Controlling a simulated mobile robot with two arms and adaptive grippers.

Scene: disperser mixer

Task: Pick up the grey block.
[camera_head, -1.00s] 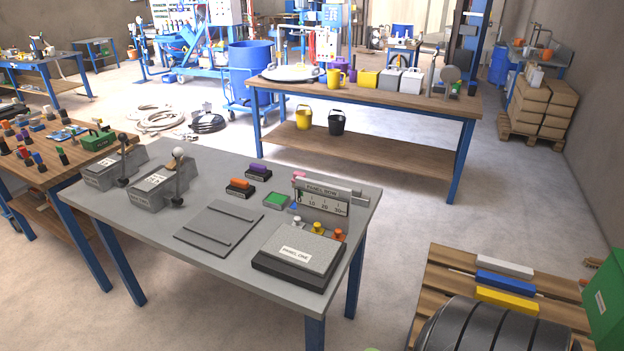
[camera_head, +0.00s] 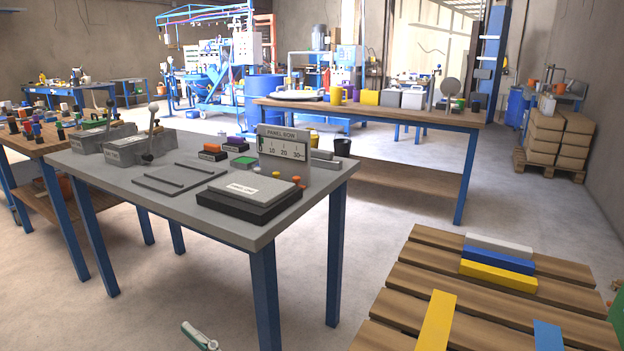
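A light grey, near-white block (camera_head: 498,243) lies flat at the far end of the wooden pallet (camera_head: 407,290) at lower right. It lies just behind a blue block (camera_head: 497,260) and a yellow block (camera_head: 498,277), roughly parallel to them. Another grey box-shaped piece (camera_head: 391,97) stands on the far workbench; I cannot tell which grey piece the task means. Neither of my grippers can be made out in the head view. A small white and green item (camera_head: 198,337) shows at the bottom edge; I cannot tell what it is.
A grey-topped table (camera_head: 180,203) with panels and levers stands at left. Stacked boxes (camera_head: 556,142) stand at far right. Open floor lies between table and pallet.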

